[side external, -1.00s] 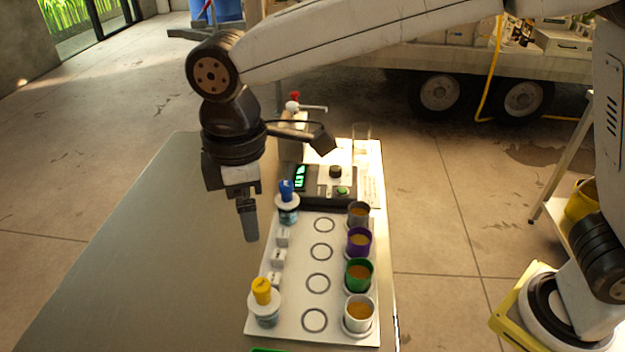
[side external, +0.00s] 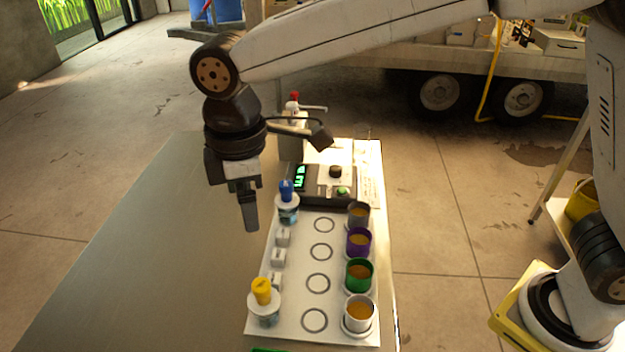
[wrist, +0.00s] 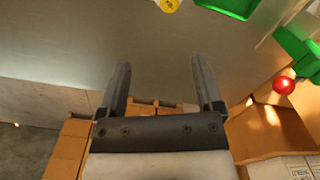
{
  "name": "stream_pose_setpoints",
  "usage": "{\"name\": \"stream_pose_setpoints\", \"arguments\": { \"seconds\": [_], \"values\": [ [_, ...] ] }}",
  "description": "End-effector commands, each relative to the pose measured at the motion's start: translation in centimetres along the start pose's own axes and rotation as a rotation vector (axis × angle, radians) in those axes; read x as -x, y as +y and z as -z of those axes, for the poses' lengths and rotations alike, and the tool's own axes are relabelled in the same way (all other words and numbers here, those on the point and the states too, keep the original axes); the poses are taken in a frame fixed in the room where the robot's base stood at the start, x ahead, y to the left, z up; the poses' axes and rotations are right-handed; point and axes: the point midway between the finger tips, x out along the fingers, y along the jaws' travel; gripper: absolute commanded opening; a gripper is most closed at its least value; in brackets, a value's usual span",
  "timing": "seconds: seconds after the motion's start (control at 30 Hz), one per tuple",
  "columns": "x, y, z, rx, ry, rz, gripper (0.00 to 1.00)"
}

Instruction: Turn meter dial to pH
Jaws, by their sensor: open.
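The meter (side external: 322,185) is a dark box with a lit green display (side external: 300,177) at the far end of the white board. Its black round dial (side external: 336,171) sits on top, beside a green button (side external: 342,191). My gripper (side external: 250,222) hangs over the bare table, left of the meter and the blue-capped bottle (side external: 287,203), apart from both. In the wrist view my gripper (wrist: 163,80) shows two spread fingers with nothing between them. The meter is not seen in the wrist view, and the dial's setting is too small to read.
Cups of brown liquid, grey, purple, green (side external: 359,273) and white, line the board's right side. A yellow-capped bottle (side external: 264,302) stands at its near left, with small white blocks between the bottles. A red-topped fitting (side external: 294,103) stands behind the meter. The table's left (side external: 130,260) is clear.

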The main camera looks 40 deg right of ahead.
Motion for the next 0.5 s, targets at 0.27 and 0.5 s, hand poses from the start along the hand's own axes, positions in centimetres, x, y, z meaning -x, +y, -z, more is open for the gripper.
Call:
{"name": "stream_pose_setpoints", "arguments": {
  "seconds": [0.27,0.5],
  "values": [
    [-3.0,8.6,-2.5,0.02,-0.003,0.002,0.84],
    [-6.8,18.2,-7.9,0.056,-0.003,0.003,0.84]
  ]
}}
